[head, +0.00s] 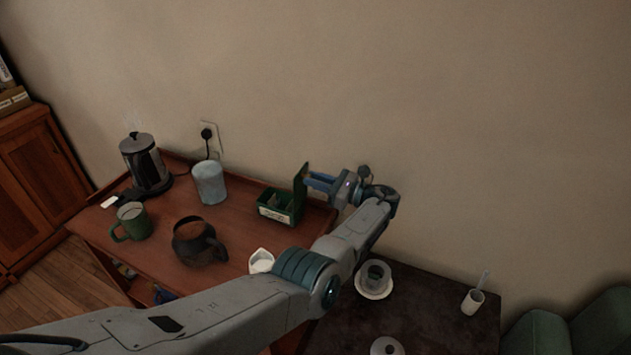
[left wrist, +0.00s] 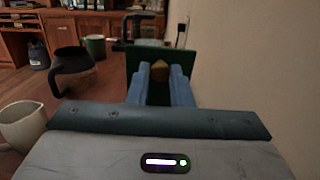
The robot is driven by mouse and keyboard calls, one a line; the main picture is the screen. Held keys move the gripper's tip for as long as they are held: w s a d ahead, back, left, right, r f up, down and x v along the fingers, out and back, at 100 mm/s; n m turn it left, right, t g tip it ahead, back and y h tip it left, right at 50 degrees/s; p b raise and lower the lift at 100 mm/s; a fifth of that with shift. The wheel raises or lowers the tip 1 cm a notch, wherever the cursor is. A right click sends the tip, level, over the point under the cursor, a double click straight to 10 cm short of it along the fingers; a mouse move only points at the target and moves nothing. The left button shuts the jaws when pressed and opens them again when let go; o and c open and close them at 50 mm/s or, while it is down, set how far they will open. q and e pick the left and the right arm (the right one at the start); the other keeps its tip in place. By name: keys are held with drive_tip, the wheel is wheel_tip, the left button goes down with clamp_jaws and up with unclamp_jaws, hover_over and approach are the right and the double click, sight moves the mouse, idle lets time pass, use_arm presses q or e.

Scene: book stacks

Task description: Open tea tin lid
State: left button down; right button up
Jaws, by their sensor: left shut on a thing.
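The tea tin (head: 278,208) is a small dark green box with a pale label, near the right end of the wooden table. Its lid (head: 300,185) stands upright at the tin's right side, and the green inside of the tin shows. My left gripper (head: 310,181) reaches the lid from the right, its blue fingers shut on it. In the left wrist view, the green lid (left wrist: 147,55) stands across the fingertips, with a yellowish knob (left wrist: 160,71) between the fingers (left wrist: 160,76). The exact contact is partly hidden. My right gripper is not in view.
On the wooden table (head: 165,245) stand a kettle (head: 146,163), a pale blue canister (head: 209,184), a green mug (head: 132,222), a dark pot (head: 198,241) and a white jug (head: 261,261). A lower dark table (head: 440,325) holds cups. The wall is close behind.

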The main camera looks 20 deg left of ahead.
use_arm(q)
drive_tip(key=c, duration=1.3)
unclamp_jaws()
drive_tip(key=s+d+b, duration=0.1)
drive_tip(key=d+b, duration=0.2)
drive_tip(key=d, duration=0.4)
drive_tip(key=shift+d+f+b, duration=0.2)
drive_tip(key=shift+b, duration=0.1)
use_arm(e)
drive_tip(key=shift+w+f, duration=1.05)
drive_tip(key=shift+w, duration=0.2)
